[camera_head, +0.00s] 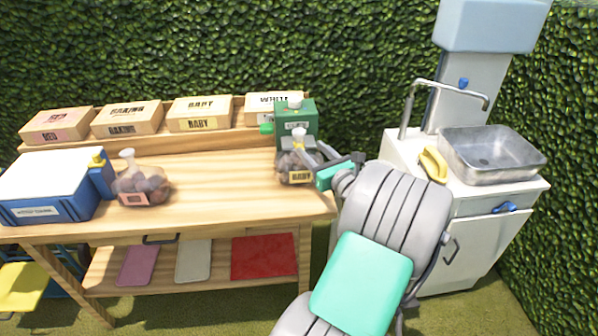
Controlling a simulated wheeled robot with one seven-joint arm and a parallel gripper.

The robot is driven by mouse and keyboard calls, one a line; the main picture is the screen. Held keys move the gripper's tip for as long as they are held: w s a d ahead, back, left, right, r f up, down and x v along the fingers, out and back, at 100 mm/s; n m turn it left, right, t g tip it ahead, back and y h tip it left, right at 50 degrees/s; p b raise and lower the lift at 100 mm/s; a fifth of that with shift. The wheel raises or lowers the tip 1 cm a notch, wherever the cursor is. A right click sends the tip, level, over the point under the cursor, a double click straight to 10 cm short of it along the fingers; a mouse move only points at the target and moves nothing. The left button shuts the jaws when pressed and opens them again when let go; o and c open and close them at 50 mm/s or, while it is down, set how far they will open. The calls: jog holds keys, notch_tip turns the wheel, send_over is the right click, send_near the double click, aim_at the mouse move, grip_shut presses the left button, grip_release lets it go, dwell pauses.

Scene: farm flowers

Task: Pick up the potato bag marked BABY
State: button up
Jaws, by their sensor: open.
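The potato bag marked BABY (300,177) stands on the right end of the wooden table. It is a clear bag of brown potatoes with a yellow label at its lower front. My gripper (300,146) is at the top of this bag, with its fingers around or beside the bag's neck; I cannot tell which. The gripper is open. Part of the bag's top is hidden by the fingers. A second potato bag (144,186), with a reddish label, stands further left on the table (222,180).
Boxes marked RED (57,126), BAKING (127,119), BABY (201,113) and WHITE (262,105) line the back shelf. A blue-white box (52,186) is at left. A sink unit (492,165) is at right. The table's middle is clear.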

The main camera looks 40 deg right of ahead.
aim_at(301, 138)
jog(key=x, duration=0.7)
jog(key=shift+w+a+r, duration=0.15)
jog(key=shift+w+r, duration=0.1)
jog(key=shift+r, duration=0.05)
grip_shut()
dwell(0.9)
jog(key=shift+r, duration=0.15)
